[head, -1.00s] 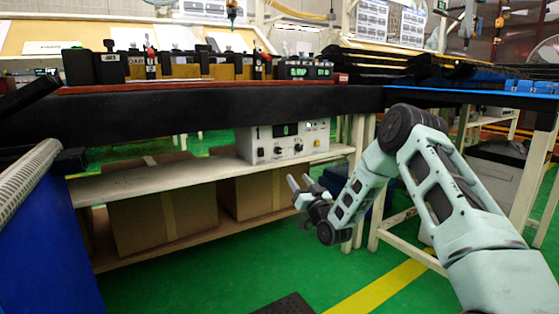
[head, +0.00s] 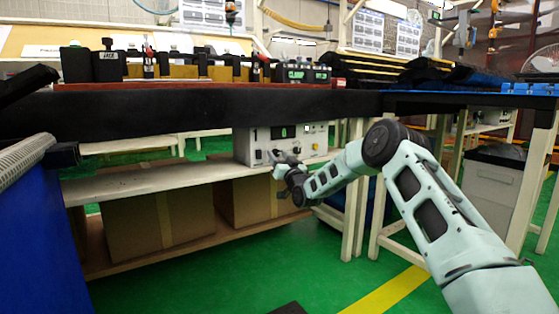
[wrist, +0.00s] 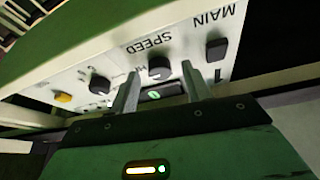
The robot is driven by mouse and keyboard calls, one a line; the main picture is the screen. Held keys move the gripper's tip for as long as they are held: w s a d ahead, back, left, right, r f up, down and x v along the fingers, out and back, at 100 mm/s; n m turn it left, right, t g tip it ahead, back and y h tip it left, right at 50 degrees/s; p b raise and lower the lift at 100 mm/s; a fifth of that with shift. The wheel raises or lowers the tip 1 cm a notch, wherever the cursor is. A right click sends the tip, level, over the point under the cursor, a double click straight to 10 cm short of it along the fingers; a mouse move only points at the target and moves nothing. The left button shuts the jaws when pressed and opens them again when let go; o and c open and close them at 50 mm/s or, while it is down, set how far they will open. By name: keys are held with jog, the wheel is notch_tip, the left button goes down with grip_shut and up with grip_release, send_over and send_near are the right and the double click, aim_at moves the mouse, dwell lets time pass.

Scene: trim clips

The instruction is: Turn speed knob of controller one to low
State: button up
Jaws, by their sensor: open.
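Controller one (head: 244,147) is a pale box marked 1 with a small lit display, on the white shelf under the bench. In the wrist view its panel appears upside down. The dark round speed knob (wrist: 160,66) sits below the SPEED lettering, with the square MAIN switch (wrist: 216,50) to its right. My gripper (wrist: 160,70) is open, one finger on each side of the speed knob in the picture; I cannot tell whether they touch it. In the head view my gripper (head: 285,163) is in front of the controller's lower panel. The knob's pointer is too small to read.
Another dark knob (wrist: 100,85) and a yellow button (wrist: 63,98) are on the same panel, left of the speed knob. The black bench edge (head: 200,112) overhangs the controller. Cardboard boxes (head: 150,215) stand below the shelf (head: 150,182). White table legs stand to the right.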

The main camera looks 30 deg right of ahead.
jog(key=c, duration=1)
jog(key=shift+n, duration=0.6)
jog(key=n+y, duration=0.1)
jog(key=n, duration=0.1)
jog(key=n+y, duration=0.2)
jog(key=n, duration=0.1)
jog(key=shift+d+y, duration=0.2)
jog(key=shift+y, duration=0.1)
jog(key=n+y, duration=0.1)
jog(key=n, duration=0.2)
jog(key=n+g+y, duration=0.1)
jog(key=n+y, duration=0.1)
jog(key=n, duration=0.2)
jog(key=shift+d+r, duration=0.1)
jog(key=shift+d, duration=0.05)
jog(key=n+g+y, duration=0.1)
jog(key=n, duration=0.2)
jog(key=n+g+y+p, duration=0.1)
jog(key=n, duration=0.1)
jog(key=shift+d+r+n, duration=0.1)
jog(key=shift+r+n, duration=0.05)
jog(key=shift+n, duration=0.25)
jog(key=shift+d+n+g+p, duration=0.1)
jog(key=shift+n+g+p, duration=0.85)
jog(key=shift+n, duration=1.45)
